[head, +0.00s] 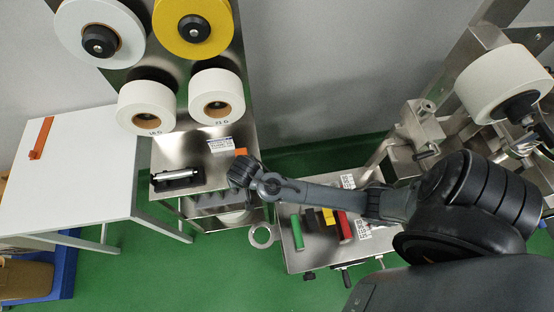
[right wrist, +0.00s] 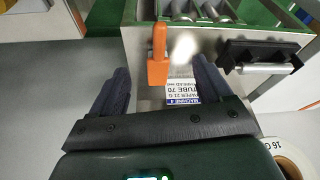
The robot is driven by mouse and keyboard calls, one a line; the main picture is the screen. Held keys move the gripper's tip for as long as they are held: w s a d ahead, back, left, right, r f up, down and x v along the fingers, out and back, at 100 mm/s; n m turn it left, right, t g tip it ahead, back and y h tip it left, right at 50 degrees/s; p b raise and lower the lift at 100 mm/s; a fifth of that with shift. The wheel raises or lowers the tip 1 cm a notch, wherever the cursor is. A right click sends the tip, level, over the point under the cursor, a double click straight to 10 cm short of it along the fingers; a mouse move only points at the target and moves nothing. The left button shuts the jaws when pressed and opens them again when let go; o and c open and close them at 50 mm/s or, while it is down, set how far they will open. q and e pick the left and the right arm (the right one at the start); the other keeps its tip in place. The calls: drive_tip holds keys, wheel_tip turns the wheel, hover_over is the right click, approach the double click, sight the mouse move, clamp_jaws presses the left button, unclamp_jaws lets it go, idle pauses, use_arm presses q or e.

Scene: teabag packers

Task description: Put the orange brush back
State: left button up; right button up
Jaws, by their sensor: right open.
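My right gripper (head: 243,168) is over the front right of the steel table (head: 205,145) in the head view. Its jaws are open and empty in the right wrist view (right wrist: 161,72). An orange brush (right wrist: 158,58) lies in the gap between the two fingers in that view, touching neither in the picture; its depth relative to the fingertips is unclear. In the head view only a small part of this orange brush (head: 240,152) shows behind the gripper. Another long orange item (head: 42,138) lies on the white table (head: 85,170) at the left. My left gripper is out of view.
A black holder with a metal roller (head: 176,179) and a printed label (head: 221,145) are on the steel table. Paper rolls (head: 217,96) hang above it. A lower steel table (head: 305,262) holds green, black, yellow and red pieces. Much of the white table is clear.

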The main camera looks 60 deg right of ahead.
drive_tip(key=s+a+r+n+y, duration=0.1)
drive_tip(key=s+r+n, duration=0.2)
drive_tip(key=s, duration=0.5)
drive_tip(key=s+a+r+n+y, duration=0.1)
drive_tip(key=s+r+n, duration=0.3)
drive_tip(key=s, duration=0.4)
drive_tip(key=shift+s+a+r+n, duration=0.15)
drive_tip(key=shift+a+r+n, duration=0.1)
drive_tip(key=shift+n, duration=0.55)
wheel_tip(320, 180, up, 11)
drive_tip(key=p, duration=1.1)
drive_tip(key=shift+r, duration=0.15)
